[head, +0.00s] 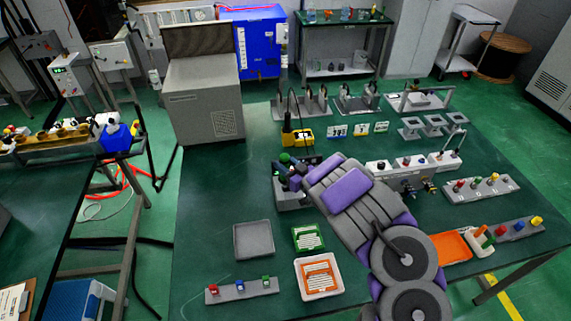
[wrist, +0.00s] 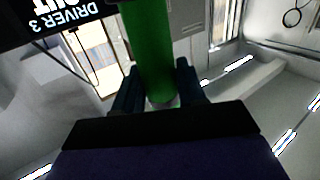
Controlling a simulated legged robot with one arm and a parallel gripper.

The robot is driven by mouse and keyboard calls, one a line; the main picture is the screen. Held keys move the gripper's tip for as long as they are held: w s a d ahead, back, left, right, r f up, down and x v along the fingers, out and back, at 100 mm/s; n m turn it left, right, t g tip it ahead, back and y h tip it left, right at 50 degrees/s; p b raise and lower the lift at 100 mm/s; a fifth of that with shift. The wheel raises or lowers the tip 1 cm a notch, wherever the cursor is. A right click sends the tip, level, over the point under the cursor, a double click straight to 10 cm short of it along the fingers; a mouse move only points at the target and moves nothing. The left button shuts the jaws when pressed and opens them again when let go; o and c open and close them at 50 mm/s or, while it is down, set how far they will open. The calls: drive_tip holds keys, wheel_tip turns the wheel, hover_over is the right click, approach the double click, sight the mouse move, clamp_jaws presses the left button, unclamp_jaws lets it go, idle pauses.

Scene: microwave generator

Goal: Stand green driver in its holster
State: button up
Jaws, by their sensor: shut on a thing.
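My gripper (wrist: 160,88) is shut on the green driver (wrist: 150,45); its two dark fingers press the sides of the green shaft-like handle. The driver runs up out of the wrist view, so its far end is hidden. In the head view my gripper (head: 291,178) is small and dark, with a green end of the driver (head: 285,158) showing by it. A grey block (head: 291,202) sits just below the gripper. I cannot tell whether this block is the holster, or whether the driver touches it. A black sign (wrist: 60,25) reading "DRIVER 3" and partly "OUT" shows upside down beside the driver.
A yellow device (head: 298,138) stands behind the gripper. Number cards (head: 361,130) and grey stands lie further back. A grey tray (head: 253,240), a white tray (head: 301,291) and a small rack (head: 242,291) are in front. The table's left part (head: 205,200) is clear.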

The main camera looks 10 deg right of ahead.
drive_tip(key=shift+r, duration=0.15)
drive_tip(key=shift+d+r+p, duration=0.2)
drive_tip(key=shift+r+p, duration=0.5)
drive_tip(key=shift+r, duration=0.25)
drive_tip(key=shift+d+f+b, duration=0.25)
drive_tip(key=shift+f+b, duration=0.25)
drive_tip(key=shift+f, duration=0.1)
idle(0.4)
drive_tip(key=shift+f+b, duration=1.65)
drive_tip(key=shift+f, duration=1.1)
drive_tip(key=shift+f+b, duration=0.3)
drive_tip(key=shift+f, duration=0.15)
